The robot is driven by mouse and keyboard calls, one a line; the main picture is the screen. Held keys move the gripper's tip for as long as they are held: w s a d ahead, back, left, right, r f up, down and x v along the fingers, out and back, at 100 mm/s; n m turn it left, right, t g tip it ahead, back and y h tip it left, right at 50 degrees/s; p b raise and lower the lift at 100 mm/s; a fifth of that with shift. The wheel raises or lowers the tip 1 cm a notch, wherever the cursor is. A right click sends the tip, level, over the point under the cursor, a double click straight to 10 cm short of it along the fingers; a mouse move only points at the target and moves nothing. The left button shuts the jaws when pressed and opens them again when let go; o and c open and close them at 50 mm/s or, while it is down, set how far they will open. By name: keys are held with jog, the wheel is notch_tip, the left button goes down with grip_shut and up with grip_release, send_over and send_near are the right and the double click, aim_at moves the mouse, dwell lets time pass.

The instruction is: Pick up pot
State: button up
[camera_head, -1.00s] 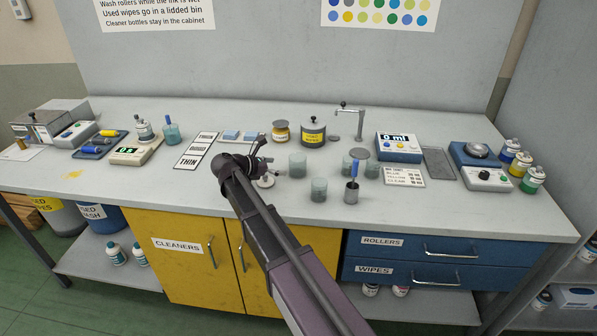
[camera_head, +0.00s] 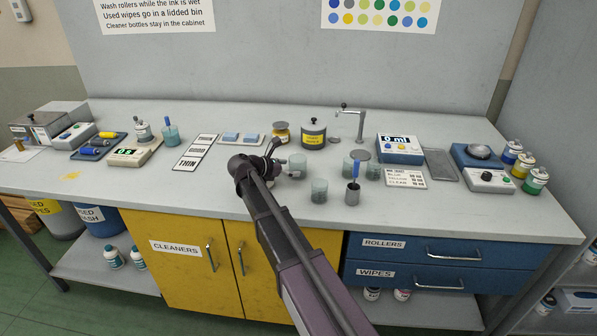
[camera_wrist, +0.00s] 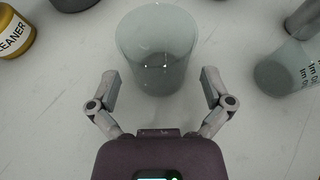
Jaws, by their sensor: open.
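Several clear grey-green pots stand on the bench. One pot (camera_head: 297,166) is just to the right of my gripper (camera_head: 276,160) in the head view. In the wrist view this pot (camera_wrist: 157,45) is upright and looks empty, straight ahead of my gripper (camera_wrist: 160,82). The two fingers are spread wide, one on each side of the pot's lower end in the picture, with gaps on both sides. Nothing is held. A second pot (camera_wrist: 287,70) with dark print stands to the right in the wrist view. My arm hides part of the bench in the head view.
A yellow cleaner tin (camera_wrist: 13,32) is at the upper left of the wrist view. A tap (camera_head: 358,122) rises behind. The bench front left of my arm is mostly clear.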

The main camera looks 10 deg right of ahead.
aim_at(291, 168)
jog(key=shift+b+x, duration=0.4)
jog(key=shift+x, duration=1.15)
jog(key=c, duration=0.9)
